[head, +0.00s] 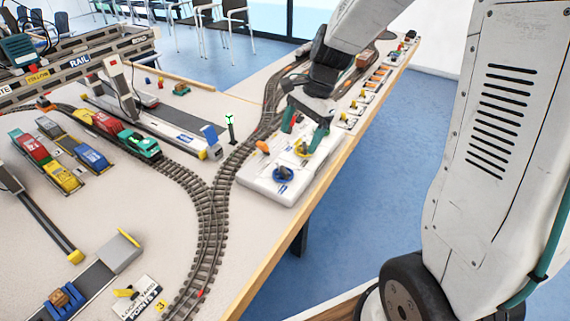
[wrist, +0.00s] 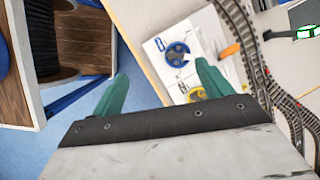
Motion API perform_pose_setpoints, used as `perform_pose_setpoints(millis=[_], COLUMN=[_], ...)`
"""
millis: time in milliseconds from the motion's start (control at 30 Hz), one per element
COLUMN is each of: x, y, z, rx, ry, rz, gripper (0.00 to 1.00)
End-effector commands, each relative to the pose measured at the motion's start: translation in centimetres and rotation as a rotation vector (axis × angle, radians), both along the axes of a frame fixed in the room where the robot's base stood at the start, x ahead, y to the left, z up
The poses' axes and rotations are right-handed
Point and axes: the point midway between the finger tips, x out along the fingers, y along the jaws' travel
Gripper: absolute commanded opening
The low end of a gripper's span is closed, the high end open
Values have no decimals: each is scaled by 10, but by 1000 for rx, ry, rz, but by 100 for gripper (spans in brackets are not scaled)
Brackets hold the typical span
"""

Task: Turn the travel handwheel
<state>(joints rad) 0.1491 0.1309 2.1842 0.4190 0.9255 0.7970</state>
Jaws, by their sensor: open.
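A white control box (head: 253,186) stands at the table's edge beside the track. It carries a blue handwheel (head: 283,173), a yellow handwheel (head: 303,150) and an orange lever (head: 262,146). The labels are too small to read, so I cannot tell which wheel is for travel. My gripper (head: 304,131) is open, with green fingers over the far part of the box near the yellow wheel. In the wrist view, the blue wheel (wrist: 177,53) shows beyond and between the fingertips. Nothing is held.
Model track (head: 215,205) runs close along the box's left side. Model trains (head: 140,144) and a crane (head: 120,92) stand farther left. A row of small lever boards (head: 358,107) continues along the table edge beyond my gripper. Blue floor (head: 370,190) lies open to the right.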

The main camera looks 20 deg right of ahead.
Motion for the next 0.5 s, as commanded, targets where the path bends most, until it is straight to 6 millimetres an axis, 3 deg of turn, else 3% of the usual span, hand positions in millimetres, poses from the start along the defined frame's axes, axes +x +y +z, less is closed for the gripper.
perform_pose_setpoints(millis=[33, 200, 500], x=[13, 41, 49], y=[-3, -10, -4], z=[-18, -55, -88], rx=[16, 45, 56], ry=[35, 99, 128], rz=[-72, -249, -318], gripper=[78, 78, 78])
